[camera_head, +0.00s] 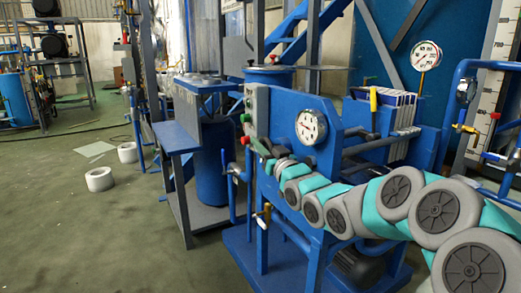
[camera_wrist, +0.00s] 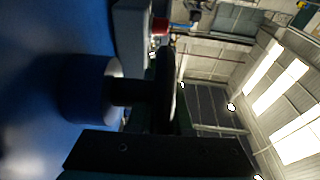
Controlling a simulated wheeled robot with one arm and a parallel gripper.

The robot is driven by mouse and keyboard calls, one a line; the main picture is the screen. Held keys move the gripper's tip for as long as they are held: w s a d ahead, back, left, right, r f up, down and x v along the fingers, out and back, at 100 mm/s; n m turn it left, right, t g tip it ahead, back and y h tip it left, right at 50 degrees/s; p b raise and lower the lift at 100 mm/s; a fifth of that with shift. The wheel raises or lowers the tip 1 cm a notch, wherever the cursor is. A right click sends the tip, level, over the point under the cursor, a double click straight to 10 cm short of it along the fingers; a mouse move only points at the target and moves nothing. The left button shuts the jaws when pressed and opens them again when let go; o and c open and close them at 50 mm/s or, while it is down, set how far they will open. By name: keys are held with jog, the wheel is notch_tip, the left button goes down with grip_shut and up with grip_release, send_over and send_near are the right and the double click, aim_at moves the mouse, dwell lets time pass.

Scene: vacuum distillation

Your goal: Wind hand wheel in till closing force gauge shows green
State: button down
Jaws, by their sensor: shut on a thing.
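The hand wheel (camera_wrist: 166,85) shows in the wrist view as a dark disc seen almost edge-on, on a dark shaft with a pale collar (camera_wrist: 114,88) on the blue machine body. My gripper (camera_head: 263,150) is shut on the hand wheel at the blue panel's left end. In the head view my gripper and arm largely hide the wheel. A round white gauge (camera_head: 311,127) with a chrome rim is on the blue panel, just right of my gripper. Its needle and coloured zones are too small to read. A second white gauge (camera_head: 426,56) stands on a stem further right.
A grey control box (camera_head: 256,108) with green and red buttons is just above my gripper; its red button (camera_wrist: 159,25) shows in the wrist view. Upright plates (camera_head: 392,115) stand behind the gauge panel. White rolls (camera_head: 99,179) lie on the open floor at left.

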dwell(0.3)
jog(key=c, duration=0.8)
grip_release()
jog(key=shift+c, duration=0.2)
jog(key=v, duration=0.7)
jog(key=shift+s+d+f, duration=0.15)
jog(key=shift+s+d, duration=0.05)
jog(key=shift+s, duration=0.15)
